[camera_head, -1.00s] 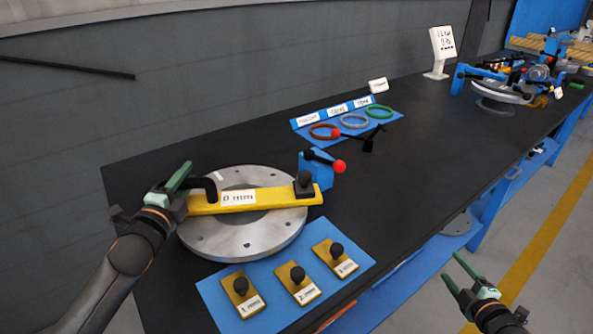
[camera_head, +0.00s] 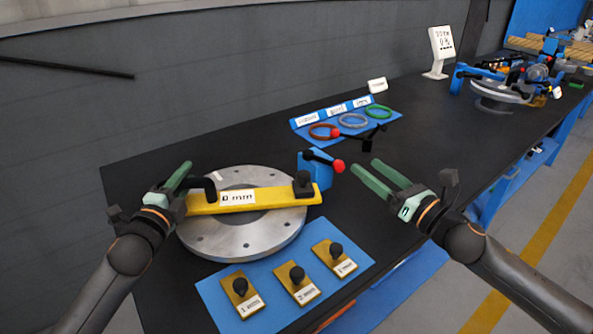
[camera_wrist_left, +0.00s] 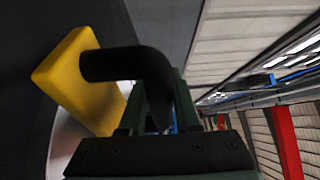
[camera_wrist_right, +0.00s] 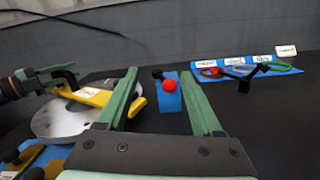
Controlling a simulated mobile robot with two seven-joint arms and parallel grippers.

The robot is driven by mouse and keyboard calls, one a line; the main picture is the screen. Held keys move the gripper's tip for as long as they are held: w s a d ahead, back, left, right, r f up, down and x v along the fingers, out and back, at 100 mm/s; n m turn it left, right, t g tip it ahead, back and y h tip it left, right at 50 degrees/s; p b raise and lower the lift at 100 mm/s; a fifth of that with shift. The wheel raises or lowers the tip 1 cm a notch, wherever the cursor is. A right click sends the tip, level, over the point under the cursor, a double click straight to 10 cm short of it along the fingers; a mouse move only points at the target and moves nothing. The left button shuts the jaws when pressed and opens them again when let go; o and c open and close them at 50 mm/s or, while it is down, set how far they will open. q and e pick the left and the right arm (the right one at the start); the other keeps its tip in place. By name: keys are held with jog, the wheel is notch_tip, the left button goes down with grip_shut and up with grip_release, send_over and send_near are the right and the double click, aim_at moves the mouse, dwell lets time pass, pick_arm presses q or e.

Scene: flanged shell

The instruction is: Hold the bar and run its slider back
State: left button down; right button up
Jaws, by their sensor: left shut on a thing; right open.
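The yellow bar (camera_head: 270,196) lies across the grey flanged disc (camera_head: 215,240), with a white label on its middle. The slider (camera_head: 303,184), a black block with a knob, sits near the bar's right end. My left gripper (camera_head: 182,180) is shut on the black handle (camera_head: 211,187) at the bar's left end; the handle also shows between the fingers in the left wrist view (camera_wrist_left: 125,64). My right gripper (camera_head: 376,176) is open and empty, above the table to the right of the bar and apart from it. The bar also shows in the right wrist view (camera_wrist_right: 95,97).
A blue clamp (camera_head: 318,168) with a red-knobbed lever stands just behind the bar's right end. A blue mat (camera_head: 215,290) with several knobbed brass plates lies in front. Coloured rings and a black tool (camera_head: 368,137) lie behind. Table between clamp and right gripper is clear.

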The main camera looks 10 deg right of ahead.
jog(key=s+a+r+n+y, duration=0.1)
jog(key=a+r+n+y, duration=0.1)
jog(key=a+n, duration=0.2)
jog(key=m+h, duration=0.3)
jog(key=h, duration=0.1)
send_near(303, 182)
jog(key=w, duration=0.2)
jog(key=shift+g, duration=0.3)
jog(key=x, duration=1.2)
jog(key=shift+w+d+r, duration=0.15)
jog(key=shift+r, duration=0.15)
grip_shut()
